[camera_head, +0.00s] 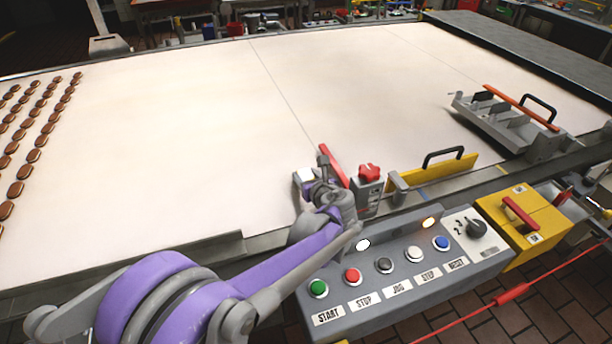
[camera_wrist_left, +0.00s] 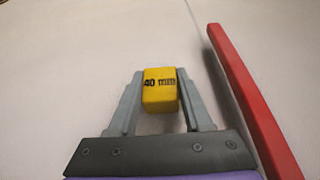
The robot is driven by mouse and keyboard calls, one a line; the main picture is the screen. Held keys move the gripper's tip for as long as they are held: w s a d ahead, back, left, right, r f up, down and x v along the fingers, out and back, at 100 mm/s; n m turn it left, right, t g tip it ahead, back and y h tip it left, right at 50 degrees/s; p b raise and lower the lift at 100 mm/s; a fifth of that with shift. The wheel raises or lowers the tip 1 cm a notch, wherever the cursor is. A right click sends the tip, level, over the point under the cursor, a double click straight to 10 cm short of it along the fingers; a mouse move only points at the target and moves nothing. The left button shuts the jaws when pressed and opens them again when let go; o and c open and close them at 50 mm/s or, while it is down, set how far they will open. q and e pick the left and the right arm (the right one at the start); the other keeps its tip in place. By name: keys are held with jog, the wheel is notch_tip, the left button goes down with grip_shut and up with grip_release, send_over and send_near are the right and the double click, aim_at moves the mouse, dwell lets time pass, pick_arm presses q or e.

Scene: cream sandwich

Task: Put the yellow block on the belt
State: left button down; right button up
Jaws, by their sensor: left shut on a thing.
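The yellow block (camera_wrist_left: 160,88), marked "40 mm", is between the two fingers of my left gripper (camera_wrist_left: 161,95), which is shut on it. The pale belt (camera_head: 200,130) is the wide surface in the head view, and it also fills the background of the left wrist view (camera_wrist_left: 60,70). In the head view my left gripper (camera_head: 306,178) is over the near edge of the belt. I cannot make out the block there, and whether it touches the belt is unclear. My right gripper is not in view.
A red bar (camera_wrist_left: 250,95) runs close to the right of my left gripper. A red knob (camera_head: 369,171), a yellow plate with a black handle (camera_head: 432,173) and a control panel (camera_head: 400,268) are at the near edge. Rows of brown cookies (camera_head: 38,140) lie at the far left.

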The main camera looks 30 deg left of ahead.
pick_arm(q)
jog(key=shift+f, duration=0.2)
jog(key=shift+c, duration=1.7)
grip_release()
jog(key=shift+r, duration=0.1)
jog(key=shift+r, duration=0.15)
jog(key=v, duration=1.2)
jog(key=shift+p, duration=0.3)
